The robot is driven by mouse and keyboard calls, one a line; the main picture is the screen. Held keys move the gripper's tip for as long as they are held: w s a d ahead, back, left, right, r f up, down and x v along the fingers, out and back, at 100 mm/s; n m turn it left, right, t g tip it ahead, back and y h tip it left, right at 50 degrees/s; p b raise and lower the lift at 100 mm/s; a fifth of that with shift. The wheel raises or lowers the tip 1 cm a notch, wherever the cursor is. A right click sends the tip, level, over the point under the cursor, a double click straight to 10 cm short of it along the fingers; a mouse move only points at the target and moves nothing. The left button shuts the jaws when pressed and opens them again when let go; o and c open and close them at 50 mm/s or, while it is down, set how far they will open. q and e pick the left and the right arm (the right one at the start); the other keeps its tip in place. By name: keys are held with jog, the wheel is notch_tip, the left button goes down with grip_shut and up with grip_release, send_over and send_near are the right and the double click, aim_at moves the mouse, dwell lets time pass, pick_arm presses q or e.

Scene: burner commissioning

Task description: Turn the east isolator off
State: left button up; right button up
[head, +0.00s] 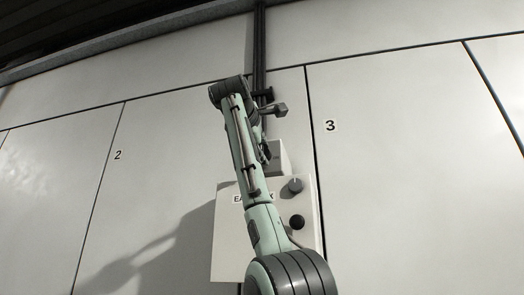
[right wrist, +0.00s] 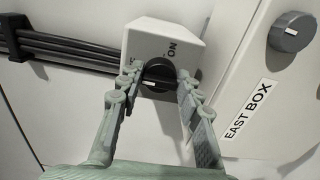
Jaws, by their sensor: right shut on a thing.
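The east isolator is a small white box with a black rotary knob (right wrist: 157,76), seen in the right wrist view. The box (right wrist: 150,42) carries the word ON beside the knob. A white mark shows on the knob's face, but I cannot tell exactly which position it points to. My right gripper (right wrist: 158,82) has its two fingers on either side of the knob and is shut on it. In the head view the isolator box (head: 280,155) is partly hidden behind my right arm, and the right gripper (head: 265,151) shows small beside it. My left gripper is not in view.
The EAST BOX panel (head: 226,245) sits below the isolator, with a grey knob (head: 295,185) and a black knob (head: 297,222). Dark cables (right wrist: 62,48) run from the isolator along the wall. Wall panels numbered 2 (head: 117,155) and 3 (head: 330,126) are bare.

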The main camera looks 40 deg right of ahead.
dwell(0.3)
jog(key=o, duration=1.1)
jog(key=shift+o, duration=0.2)
jog(key=v, duration=1.2)
jog(key=shift+a, duration=0.1)
